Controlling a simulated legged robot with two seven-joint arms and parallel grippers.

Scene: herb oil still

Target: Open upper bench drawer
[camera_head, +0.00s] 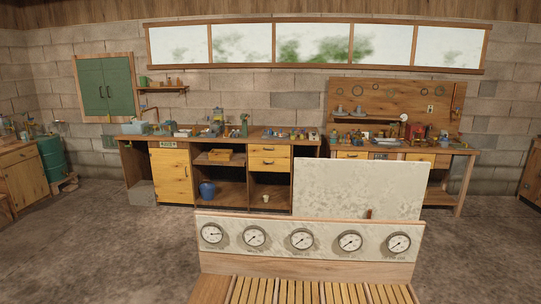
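The wooden bench (290,147) stands against the back wall, across the floor from me. Two yellow drawers sit one above the other right of its middle. The upper bench drawer (258,151) lies just under the top and looks shut. The lower drawer (257,163) is below it and also looks shut. Small dark handles show on their fronts, too small to make out well. A second bench (468,152) to the right has yellow drawer fronts (352,155) too. Neither of my grippers is in view.
A gauge panel (278,238) with several dials, slatted wood (300,291) and a pale upright board (330,185) stand between me and the benches, centre and right. Bare concrete floor (120,235) is open on the left. A green barrel (54,160) stands far left.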

